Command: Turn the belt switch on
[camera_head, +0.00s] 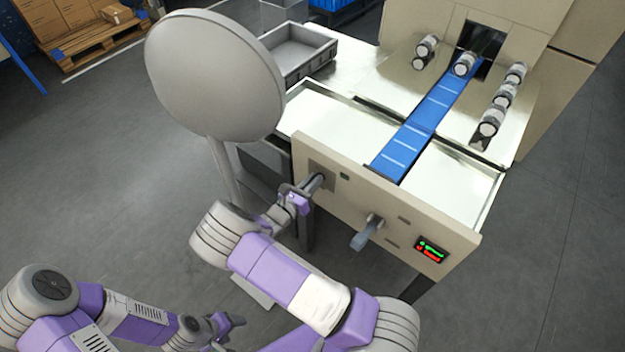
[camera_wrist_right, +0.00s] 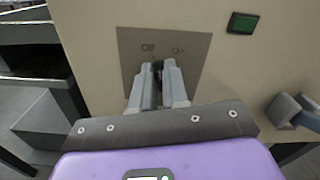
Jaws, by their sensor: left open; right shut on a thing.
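The belt switch (camera_wrist_right: 157,68) sits on a grey plate (camera_wrist_right: 190,48) with two labels, OFF at left and ON at right, in the right wrist view. My right gripper (camera_wrist_right: 158,88) is shut on the switch, and its fingers hide most of it, so its exact angle is hard to tell. In the head view my right gripper (camera_head: 313,186) reaches the plate (camera_head: 324,171) at the left of the machine's front panel (camera_head: 390,212). My left gripper (camera_head: 230,324) is open and empty, low over the floor at the bottom, far from the panel.
A green button (camera_head: 344,177), a grey lever (camera_head: 367,234) and a red-green display (camera_head: 431,249) are on the panel. The blue belt (camera_head: 415,132) runs between metal plates with several rolls. A round grey disc on a post (camera_head: 215,75) stands left, near a grey tray (camera_head: 300,50).

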